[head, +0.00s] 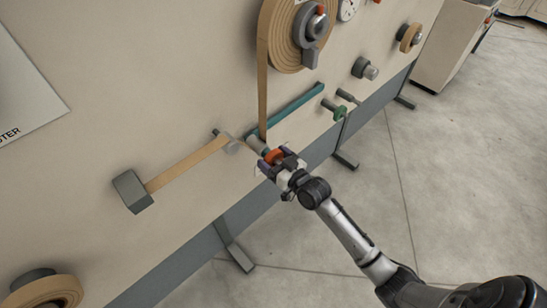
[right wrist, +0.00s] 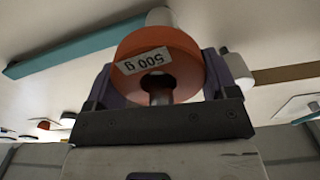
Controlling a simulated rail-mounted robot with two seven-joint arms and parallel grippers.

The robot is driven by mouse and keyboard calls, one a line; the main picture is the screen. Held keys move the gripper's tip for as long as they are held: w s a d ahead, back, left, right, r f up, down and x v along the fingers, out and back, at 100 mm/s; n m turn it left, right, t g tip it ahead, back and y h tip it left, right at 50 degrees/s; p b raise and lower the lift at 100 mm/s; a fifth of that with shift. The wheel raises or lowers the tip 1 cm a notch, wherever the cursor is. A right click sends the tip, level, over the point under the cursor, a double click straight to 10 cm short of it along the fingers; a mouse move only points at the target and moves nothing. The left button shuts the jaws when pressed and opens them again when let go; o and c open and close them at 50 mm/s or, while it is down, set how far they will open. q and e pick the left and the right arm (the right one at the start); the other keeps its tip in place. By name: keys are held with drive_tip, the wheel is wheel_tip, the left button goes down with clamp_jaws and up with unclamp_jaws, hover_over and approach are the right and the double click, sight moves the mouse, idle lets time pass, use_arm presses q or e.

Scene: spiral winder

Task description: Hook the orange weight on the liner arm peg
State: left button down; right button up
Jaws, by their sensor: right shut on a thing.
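My right gripper (head: 281,163) is shut on the orange weight (head: 273,156), in front of the panel. In the right wrist view the weight (right wrist: 165,58) is a thick orange disc with a "500 g" label, held between the two fingers (right wrist: 165,85). A grey rod-like part shows in its central opening; I cannot tell whether this is the peg. The teal liner arm (head: 290,108) slants along the panel, its lower left end beside the weight. It also shows in the right wrist view (right wrist: 75,48). The left gripper is not in view.
A tan strip runs from the large roll (head: 283,40) down past the weight, and another strip (head: 188,165) leads to a grey block (head: 133,191). The floor in front is clear.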

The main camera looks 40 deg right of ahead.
drive_tip(key=shift+f+b, duration=0.7)
drive_tip(key=shift+f, duration=0.6)
drive_tip(key=o, duration=1.5)
drive_tip(key=shift+s, duration=0.3)
drive_tip(key=s+d+p, duration=0.1)
drive_tip(key=s+p, duration=0.3)
drive_tip(key=s, duration=0.9)
drive_tip(key=shift+d, duration=0.1)
